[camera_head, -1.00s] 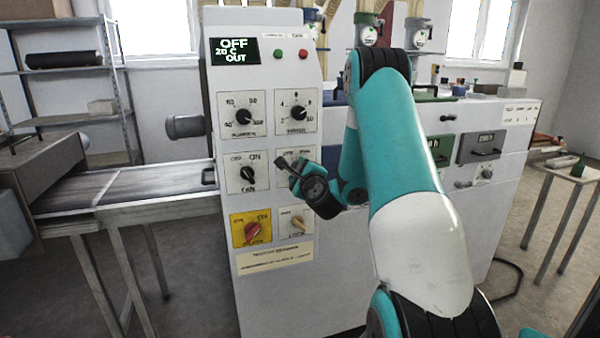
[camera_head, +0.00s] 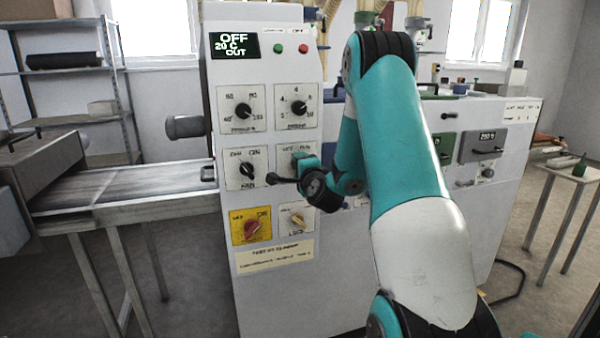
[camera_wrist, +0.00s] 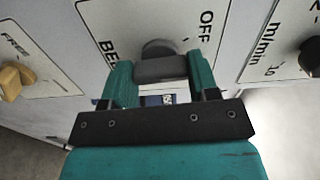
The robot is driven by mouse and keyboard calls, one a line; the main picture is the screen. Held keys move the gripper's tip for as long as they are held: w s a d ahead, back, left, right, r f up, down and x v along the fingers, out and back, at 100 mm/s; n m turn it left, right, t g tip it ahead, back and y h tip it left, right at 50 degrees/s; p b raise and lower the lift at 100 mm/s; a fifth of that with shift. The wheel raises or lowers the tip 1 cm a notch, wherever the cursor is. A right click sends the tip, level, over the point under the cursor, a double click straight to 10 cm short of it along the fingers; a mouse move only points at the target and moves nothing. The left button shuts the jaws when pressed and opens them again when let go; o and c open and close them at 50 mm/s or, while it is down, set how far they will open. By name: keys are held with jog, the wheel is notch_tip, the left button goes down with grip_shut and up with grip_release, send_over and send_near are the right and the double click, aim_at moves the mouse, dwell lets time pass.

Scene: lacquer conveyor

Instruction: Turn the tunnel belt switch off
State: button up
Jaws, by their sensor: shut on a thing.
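The belt switch is a dark knob (camera_wrist: 160,66) on a white plate marked "OFF" and, in part, "BE". My gripper (camera_wrist: 161,78) has a teal finger on each side of the knob and is shut on its bar. In the head view my gripper (camera_head: 303,163) is at the switch plate (camera_head: 284,158) in the middle row of the panel. My wrist hides the knob and most of that plate there. The pointer's exact setting cannot be told.
The fan switch (camera_head: 246,170) is left of the belt plate. Below are a red knob on a yellow plate (camera_head: 251,229) and a tan knob (camera_head: 297,221), also in the wrist view (camera_wrist: 14,80). Two dials are above. The display (camera_head: 234,45) reads "OFF".

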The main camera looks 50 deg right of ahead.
jog(key=n+b, duration=0.3)
jog(key=n, duration=0.2)
jog(key=shift+f, duration=0.1)
jog(key=shift+n, duration=0.3)
dwell(0.4)
jog(key=o, duration=0.9)
jog(key=shift+b+v, duration=7.9)
jog(key=shift+v, duration=0.8)
